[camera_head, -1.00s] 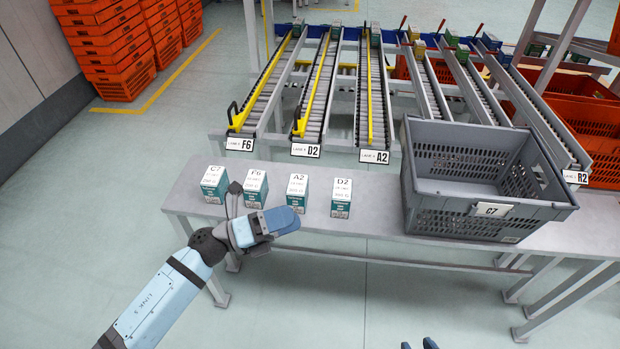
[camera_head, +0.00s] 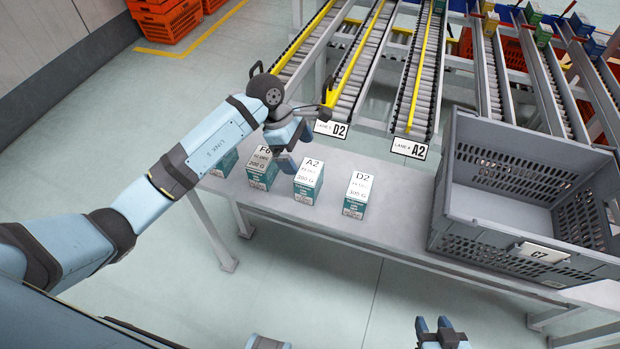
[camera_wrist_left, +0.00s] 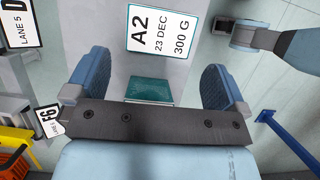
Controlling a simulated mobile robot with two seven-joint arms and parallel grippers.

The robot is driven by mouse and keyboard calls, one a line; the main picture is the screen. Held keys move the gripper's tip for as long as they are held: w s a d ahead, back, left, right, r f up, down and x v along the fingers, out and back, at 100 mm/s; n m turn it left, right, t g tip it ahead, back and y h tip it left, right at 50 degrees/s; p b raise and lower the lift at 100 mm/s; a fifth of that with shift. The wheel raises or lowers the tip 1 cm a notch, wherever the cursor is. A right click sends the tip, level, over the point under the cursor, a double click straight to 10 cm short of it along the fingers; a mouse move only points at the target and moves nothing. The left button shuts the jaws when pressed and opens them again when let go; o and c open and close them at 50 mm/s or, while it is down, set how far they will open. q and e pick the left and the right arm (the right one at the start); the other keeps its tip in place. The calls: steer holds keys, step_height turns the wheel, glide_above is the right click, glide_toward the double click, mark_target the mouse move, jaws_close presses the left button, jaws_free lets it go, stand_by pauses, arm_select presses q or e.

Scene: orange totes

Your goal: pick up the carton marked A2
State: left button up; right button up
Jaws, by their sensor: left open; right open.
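The carton marked A2 (camera_head: 308,180) stands upright on the grey bench, white with a teal lower part. My left gripper (camera_head: 293,156) is open and empty, just above and behind this carton in the head view. In the left wrist view, the A2 label (camera_wrist_left: 160,28) lies ahead between the two spread fingers (camera_wrist_left: 155,85); I see no contact. My right gripper (camera_head: 438,328) is open and empty at the bottom of the head view, in front of the bench.
Carton F6 (camera_head: 263,168) stands close left of A2, and carton D2 (camera_head: 357,194) to its right. Another carton (camera_head: 224,163) is partly hidden by my left arm. A grey crate (camera_head: 480,215) stands on the bench (camera_head: 405,215) at right. Roller lanes (camera_head: 420,75) lie behind.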

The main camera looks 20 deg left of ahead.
mark_target(308, 170)
arm_select(q)
steer(key=x, duration=0.3)
steer(key=shift+w, duration=0.1)
steer(key=p+x, duration=0.1)
steer(key=x, duration=0.4)
steer(key=shift+f, duration=0.1)
steer(key=c, duration=0.7)
steer(key=shift+c, duration=0.3)
